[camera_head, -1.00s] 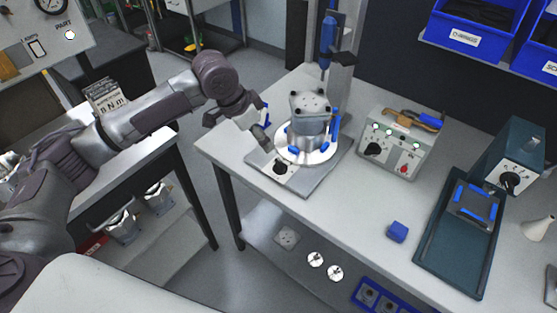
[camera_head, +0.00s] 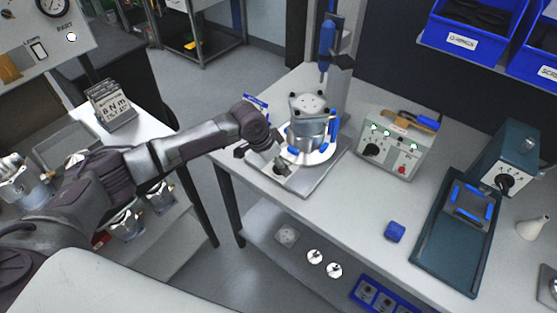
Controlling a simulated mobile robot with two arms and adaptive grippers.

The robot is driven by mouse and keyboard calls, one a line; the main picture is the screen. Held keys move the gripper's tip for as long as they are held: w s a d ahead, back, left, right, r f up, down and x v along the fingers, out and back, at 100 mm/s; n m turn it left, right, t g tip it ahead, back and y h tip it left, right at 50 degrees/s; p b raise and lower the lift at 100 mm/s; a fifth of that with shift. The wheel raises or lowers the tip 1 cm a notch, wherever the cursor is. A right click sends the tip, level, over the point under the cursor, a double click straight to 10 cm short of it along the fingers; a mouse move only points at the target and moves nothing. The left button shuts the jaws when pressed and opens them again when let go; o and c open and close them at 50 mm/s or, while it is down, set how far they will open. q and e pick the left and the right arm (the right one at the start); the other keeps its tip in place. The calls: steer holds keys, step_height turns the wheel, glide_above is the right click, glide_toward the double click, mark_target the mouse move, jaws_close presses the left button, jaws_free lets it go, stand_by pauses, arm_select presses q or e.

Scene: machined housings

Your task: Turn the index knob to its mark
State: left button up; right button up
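A grey fixture plate (camera_head: 309,184) lies on the bench and carries a round white index table (camera_head: 319,157) with a grey machined housing (camera_head: 308,112) upright on it. The index knob, a black knob on a pale panel at the plate's front left corner, is now largely hidden by my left gripper (camera_head: 279,165). That gripper points down right at the knob's place. I cannot tell whether its fingers touch the knob, or whether they are open or shut. My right gripper is not in view.
A blue upright tool (camera_head: 327,52) stands behind the housing. To the right are a control box (camera_head: 397,160) with a knob and red button, a blue block (camera_head: 395,231) and a dark green tray (camera_head: 441,262). The bench front between plate and block is clear.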

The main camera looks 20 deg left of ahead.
arm_select(q)
steer(key=c, duration=1.1)
steer(key=shift+c, duration=0.2)
steer(key=shift+m, duration=0.8)
steer(key=shift+m+g+h, duration=0.3)
steer(key=shift+m+g, duration=0.1)
steer(key=shift+m, duration=0.3)
steer(key=m+b, duration=0.1)
steer(key=m, duration=0.1)
steer(key=m+g+h+b, duration=0.1)
steer(key=m+b, duration=0.1)
steer(key=shift+w+f+m+g, duration=0.15)
steer(key=shift+w+m+g, duration=0.05)
steer(key=shift+m+g, duration=0.1)
steer(key=m+g+b, duration=0.2)
steer(key=m+b, duration=0.2)
steer(key=m, duration=0.2)
steer(key=shift+w+b, duration=0.1)
steer(key=shift+b, duration=0.2)
steer(key=shift+m+g+y+b, duration=0.35)
steer(key=shift+m+b, duration=0.3)
steer(key=shift+m, duration=0.4)
steer(key=shift+m+g+y+b, duration=0.25)
steer(key=shift+m+g+b, duration=0.3)
steer(key=shift+m, duration=0.5)
